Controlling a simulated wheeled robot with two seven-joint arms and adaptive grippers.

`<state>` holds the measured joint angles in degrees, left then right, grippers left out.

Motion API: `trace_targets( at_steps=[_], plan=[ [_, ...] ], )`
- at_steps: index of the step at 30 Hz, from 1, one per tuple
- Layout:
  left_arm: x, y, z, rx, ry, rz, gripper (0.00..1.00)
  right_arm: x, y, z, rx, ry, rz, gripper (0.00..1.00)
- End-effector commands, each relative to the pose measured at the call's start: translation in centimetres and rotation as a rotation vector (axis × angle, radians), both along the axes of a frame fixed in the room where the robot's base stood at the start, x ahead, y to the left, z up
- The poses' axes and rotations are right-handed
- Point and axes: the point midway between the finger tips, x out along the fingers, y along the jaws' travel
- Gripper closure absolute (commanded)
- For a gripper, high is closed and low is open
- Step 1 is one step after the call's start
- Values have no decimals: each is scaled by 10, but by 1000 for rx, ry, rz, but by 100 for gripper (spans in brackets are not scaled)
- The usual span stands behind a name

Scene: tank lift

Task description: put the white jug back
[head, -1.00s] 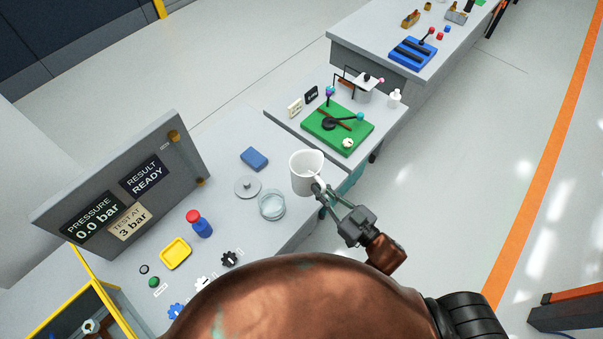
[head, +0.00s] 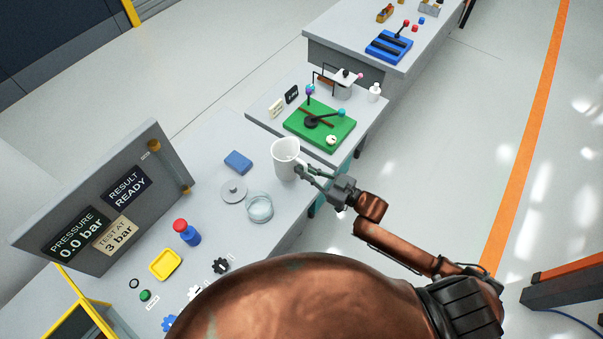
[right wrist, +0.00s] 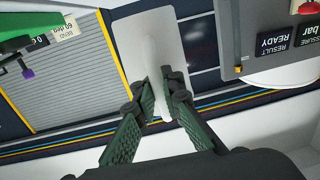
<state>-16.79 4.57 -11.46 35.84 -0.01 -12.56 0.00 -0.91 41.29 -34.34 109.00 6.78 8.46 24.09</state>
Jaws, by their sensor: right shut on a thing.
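The white jug (head: 284,165) is upright near the bench's right edge in the head view, beside the green board. My right gripper (head: 306,172) is shut on it from the right, at its handle side. In the right wrist view the jug (right wrist: 148,45) is a pale shape ahead of the fingers, and my right gripper (right wrist: 160,95) closes on a narrow white part of it. I cannot tell whether its base touches the bench. My left gripper is not in view.
A glass dish (head: 259,208), a grey disc (head: 233,191) and a blue block (head: 238,162) lie left of the jug. The green board (head: 320,128) with a lever stands beyond it. A grey display panel (head: 105,205) stands at the left. Open floor lies right of the bench.

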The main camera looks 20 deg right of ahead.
Motion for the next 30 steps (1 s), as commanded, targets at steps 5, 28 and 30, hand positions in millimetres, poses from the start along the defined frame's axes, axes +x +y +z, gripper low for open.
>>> trace_targets(
  at_steps=[5, 28, 30],
  plan=[
    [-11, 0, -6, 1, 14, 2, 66, 18, -3, -20, 1, -4, 1, 100],
    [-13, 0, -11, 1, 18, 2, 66, 27, -6, -62, 2, -5, 1, 100],
    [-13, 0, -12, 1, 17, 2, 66, 27, -6, -65, 2, -5, 1, 100]
  ],
)
